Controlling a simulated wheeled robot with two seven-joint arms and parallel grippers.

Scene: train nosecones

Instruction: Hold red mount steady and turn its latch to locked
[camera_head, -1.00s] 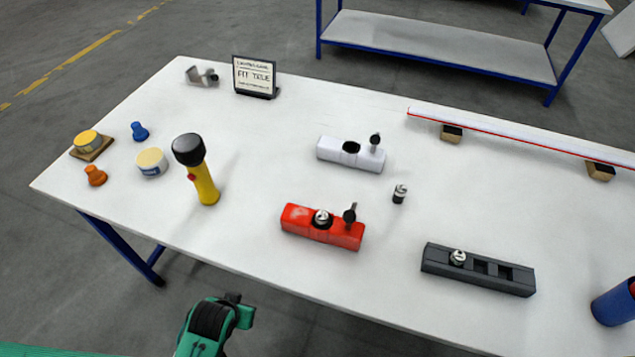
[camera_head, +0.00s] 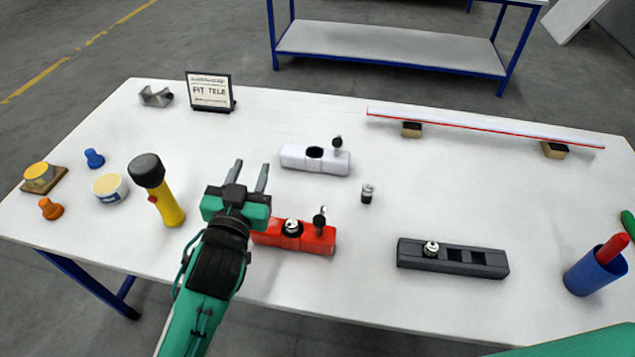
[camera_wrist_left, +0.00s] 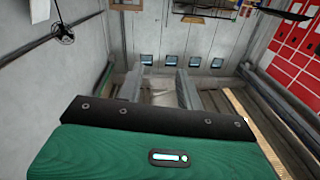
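The red mount (camera_head: 318,242) lies on the white table, with a round metal piece (camera_head: 292,227) seated in its top. Its black latch (camera_head: 320,220) stands up at the right end. My left gripper (camera_head: 249,175) is open and empty, above and in front of the mount's left end, which it partly hides. The fingers point toward the back of the table. In the left wrist view the two fingers (camera_wrist_left: 159,88) are apart with nothing between them; the mount does not show there. My right gripper is not in view.
A white mount (camera_head: 312,159) lies behind, with a small metal part (camera_head: 367,194) to its right. A dark grey block (camera_head: 465,262) is at right. A yellow flashlight (camera_head: 160,193) stands left of my gripper. A blue cup (camera_head: 592,274) is at far right.

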